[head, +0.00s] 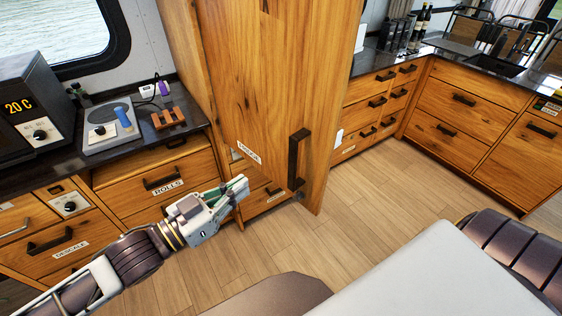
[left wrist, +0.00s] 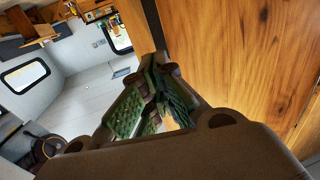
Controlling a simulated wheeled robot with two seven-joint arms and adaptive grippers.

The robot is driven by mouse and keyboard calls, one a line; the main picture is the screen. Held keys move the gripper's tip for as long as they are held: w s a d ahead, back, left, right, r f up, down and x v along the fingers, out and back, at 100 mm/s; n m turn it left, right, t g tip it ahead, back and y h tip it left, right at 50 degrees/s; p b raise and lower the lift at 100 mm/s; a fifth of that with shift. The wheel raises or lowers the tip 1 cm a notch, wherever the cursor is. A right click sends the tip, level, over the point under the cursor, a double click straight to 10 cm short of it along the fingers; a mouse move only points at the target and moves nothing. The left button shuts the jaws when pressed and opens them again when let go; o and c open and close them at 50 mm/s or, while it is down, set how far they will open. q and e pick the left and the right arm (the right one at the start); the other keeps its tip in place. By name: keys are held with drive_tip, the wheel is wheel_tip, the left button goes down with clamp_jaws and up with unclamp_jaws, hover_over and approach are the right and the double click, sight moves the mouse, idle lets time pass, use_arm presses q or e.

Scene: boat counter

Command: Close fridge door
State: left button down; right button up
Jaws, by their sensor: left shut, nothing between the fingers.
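The fridge door (head: 265,75) is a tall wooden panel in the middle of the head view, with a label and a black vertical handle (head: 298,160) near its right edge. It stands ajar, its lower edge angled out over the floor. My left gripper (head: 243,188) is shut and empty, low and to the left of the handle. Whether it touches the door cannot be told. In the left wrist view the green-padded fingers (left wrist: 160,105) are together, and a wooden panel (left wrist: 240,60) fills the right side. My right gripper is not in view.
A left counter (head: 140,125) holds a black appliance (head: 35,105), a grey device (head: 110,125) and a wooden rack (head: 168,117). Drawers (head: 150,185) lie below it. More wooden cabinets (head: 470,110) stand at the right. The wood floor (head: 375,190) between is clear.

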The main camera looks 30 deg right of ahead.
use_arm(q)
drive_tip(key=p, duration=0.1)
approach(292, 153)
drive_tip(key=shift+p+x, duration=0.55)
drive_tip(key=shift+x, duration=2.7)
drive_tip(key=shift+w+d, duration=0.15)
drive_tip(key=shift+d, duration=0.1)
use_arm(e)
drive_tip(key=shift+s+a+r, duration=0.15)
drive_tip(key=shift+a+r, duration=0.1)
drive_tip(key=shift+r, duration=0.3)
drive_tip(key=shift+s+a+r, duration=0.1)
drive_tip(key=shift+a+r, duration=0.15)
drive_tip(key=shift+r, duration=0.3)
use_arm(q)
drive_tip(key=shift+d, duration=0.2)
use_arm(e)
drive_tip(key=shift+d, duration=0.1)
